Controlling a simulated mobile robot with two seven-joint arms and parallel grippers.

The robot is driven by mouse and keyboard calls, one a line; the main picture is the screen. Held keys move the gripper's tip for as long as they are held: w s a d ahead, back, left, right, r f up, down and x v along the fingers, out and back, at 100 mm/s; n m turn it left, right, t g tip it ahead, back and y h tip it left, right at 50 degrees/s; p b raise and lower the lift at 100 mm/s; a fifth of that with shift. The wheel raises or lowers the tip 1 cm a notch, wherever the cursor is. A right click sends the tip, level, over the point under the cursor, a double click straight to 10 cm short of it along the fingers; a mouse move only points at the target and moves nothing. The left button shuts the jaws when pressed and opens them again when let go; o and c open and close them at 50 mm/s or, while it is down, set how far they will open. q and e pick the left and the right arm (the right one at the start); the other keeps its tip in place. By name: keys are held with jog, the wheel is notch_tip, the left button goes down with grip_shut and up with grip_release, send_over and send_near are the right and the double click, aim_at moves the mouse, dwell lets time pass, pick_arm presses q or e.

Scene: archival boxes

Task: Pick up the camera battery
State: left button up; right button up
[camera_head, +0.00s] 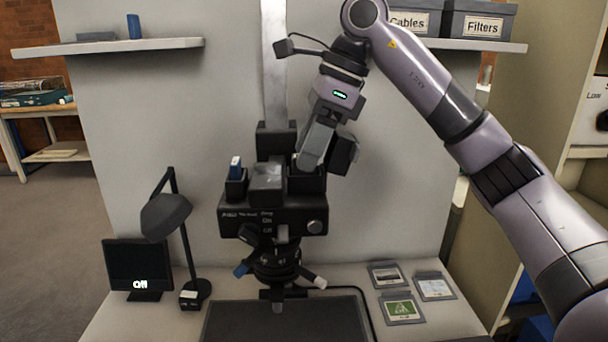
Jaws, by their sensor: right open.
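A small blue block with a pale top (235,166) stands upright in a black holder (236,186) on the left of the dark copy camera (272,222); it looks like a battery. Another small blue block (134,26) stands on the left wall shelf. I cannot tell for certain which is the camera battery. My right gripper (312,160) points down at the black holder (306,182) on the camera's right side. It is open, to the right of the blue block in the left holder and apart from it. Its fingers partly hide what is in the right holder. My left gripper is out of view.
The camera sits on a column above a dark baseboard (250,325). A black desk lamp (168,215) and a small monitor (137,268) stand left. Several framed slides (403,308) lie right. A Filters box (478,20) sits on the right shelf.

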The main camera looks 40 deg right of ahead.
jog(key=shift+a+f, duration=0.1)
jog(key=shift+f, duration=0.15)
grip_shut()
jog(key=shift+r, duration=0.2)
